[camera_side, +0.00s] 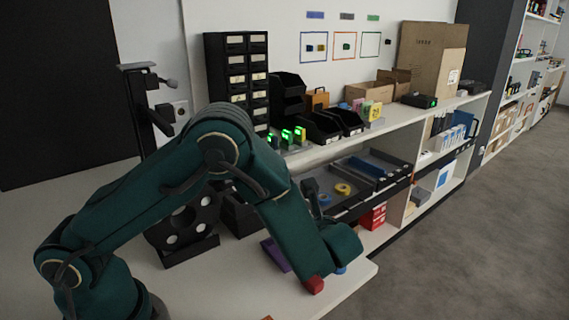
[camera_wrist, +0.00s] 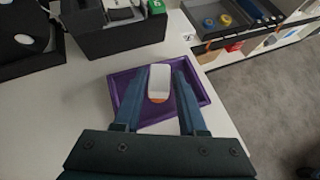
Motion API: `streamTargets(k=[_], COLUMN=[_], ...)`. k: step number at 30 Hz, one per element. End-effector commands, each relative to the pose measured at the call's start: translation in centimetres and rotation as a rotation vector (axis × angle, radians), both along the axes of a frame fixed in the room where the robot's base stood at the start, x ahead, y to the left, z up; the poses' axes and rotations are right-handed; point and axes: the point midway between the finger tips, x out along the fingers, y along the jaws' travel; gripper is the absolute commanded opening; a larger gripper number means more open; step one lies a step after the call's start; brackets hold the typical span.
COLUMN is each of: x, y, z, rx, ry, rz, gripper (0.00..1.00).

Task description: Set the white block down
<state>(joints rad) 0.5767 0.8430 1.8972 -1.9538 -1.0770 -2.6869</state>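The white block (camera_wrist: 159,78) is between the two fingers of my gripper (camera_wrist: 159,72) in the wrist view. In the side view the purple tray (camera_side: 274,254) is partly covered by my arm. The white block and my fingers are hidden there.
A red block (camera_side: 314,284) shows near the table's front edge, below my wrist. A black bin (camera_wrist: 122,40) stands behind the tray, and a black stand with pale discs (camera_side: 188,245) is to its left. The table (camera_wrist: 60,120) is bare left of the tray.

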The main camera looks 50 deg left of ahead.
Motion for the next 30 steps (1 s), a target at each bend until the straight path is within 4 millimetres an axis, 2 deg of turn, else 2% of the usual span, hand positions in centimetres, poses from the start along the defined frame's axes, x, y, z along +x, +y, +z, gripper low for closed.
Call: streamTargets(k=[11, 15, 30], x=[0.0, 0.0, -3.4], y=[0.0, -0.2, -7.7], z=[0.2, 1.2, 6.7], rx=[-0.001, -0.003, -0.003], ry=[-0.001, -0.003, -0.004], rz=[0.0, -0.002, -0.004], gripper=[0.6, 0.6, 0.6])
